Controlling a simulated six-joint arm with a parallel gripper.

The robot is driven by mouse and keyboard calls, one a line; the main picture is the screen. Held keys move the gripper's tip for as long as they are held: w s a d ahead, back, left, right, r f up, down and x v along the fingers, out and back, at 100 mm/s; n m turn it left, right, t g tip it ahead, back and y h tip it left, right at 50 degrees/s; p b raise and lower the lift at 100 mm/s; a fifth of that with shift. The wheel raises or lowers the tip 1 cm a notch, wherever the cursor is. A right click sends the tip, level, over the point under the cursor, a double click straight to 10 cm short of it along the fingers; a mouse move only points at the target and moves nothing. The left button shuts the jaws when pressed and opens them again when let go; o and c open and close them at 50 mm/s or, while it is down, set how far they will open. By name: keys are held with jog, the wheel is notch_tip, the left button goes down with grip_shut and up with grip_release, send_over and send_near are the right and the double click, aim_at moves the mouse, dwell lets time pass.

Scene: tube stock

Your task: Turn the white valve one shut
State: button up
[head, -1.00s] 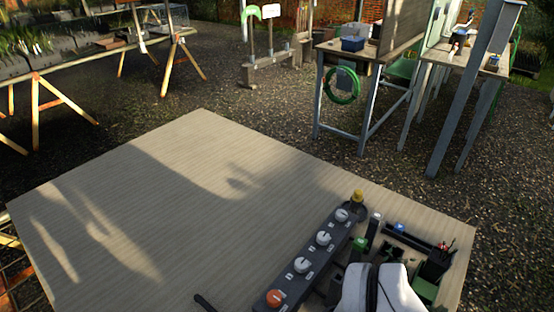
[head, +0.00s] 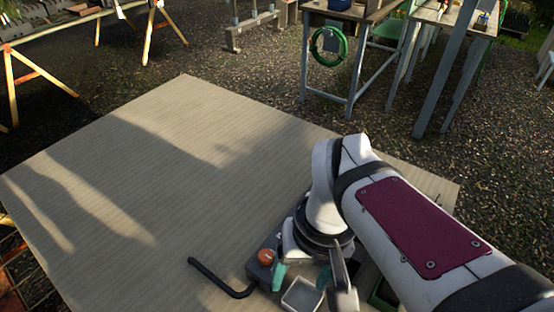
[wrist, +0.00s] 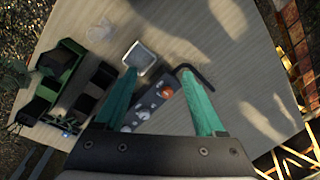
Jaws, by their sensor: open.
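The dark valve strip shows at the front of the table, mostly hidden behind my arm in the head view; its orange knob (head: 266,257) is visible there. In the wrist view the strip (wrist: 152,102) lies between my fingers, with the orange knob (wrist: 167,90) and a white valve knob (wrist: 143,114) below it. I cannot read which valve is number one. My gripper (head: 301,282) has teal fingers spread wide; the wrist view shows the gripper (wrist: 158,72) open and empty above the strip. I cannot see either finger touching a knob.
A black bent rod (head: 222,280) lies left of the strip. A small white square tray (head: 302,296) is close to the fingers. Green and black holders (wrist: 66,75) stand on the left in the wrist view. The table's left and middle (head: 170,160) are clear.

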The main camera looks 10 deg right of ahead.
jog(key=w+d+n+h, duration=0.1)
jog(key=w+d+n, duration=0.1)
jog(key=w+n, duration=0.6)
jog(key=w+d+n, duration=0.2)
jog(key=w+n, duration=0.2)
jog(key=w, duration=0.8)
jog(key=shift+n, duration=0.3)
jog(key=f, duration=1.6)
jog(key=shift+w+a, duration=0.2)
jog(key=shift+w, duration=0.15)
jog(key=shift+c, duration=0.4)
grip_shut()
